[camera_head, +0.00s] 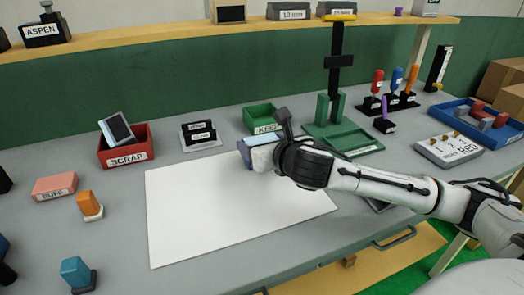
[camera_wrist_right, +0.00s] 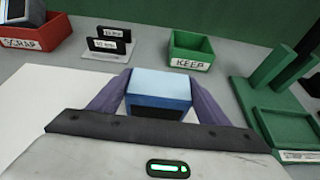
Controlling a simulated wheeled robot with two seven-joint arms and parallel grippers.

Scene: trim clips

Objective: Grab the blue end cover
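My right gripper (camera_head: 247,152) is over the back part of the white sheet. A light blue block-shaped piece with a dark face, the blue end cover (camera_wrist_right: 160,85), is between its two fingers in the right wrist view. The fingers appear to press on both its sides. In the head view the cover (camera_head: 242,146) is mostly hidden by the gripper. I cannot tell whether it touches the sheet. Another blue piece (camera_head: 74,269) on a dark base stands at the front left of the table. My left gripper is not in view.
A green KEEP bin (camera_head: 261,117) stands just behind the gripper, and a red SCRAP bin (camera_head: 125,152) stands to the left. A green press stand (camera_head: 343,133) is to the right. The white sheet (camera_head: 215,215) is bare in front of the gripper.

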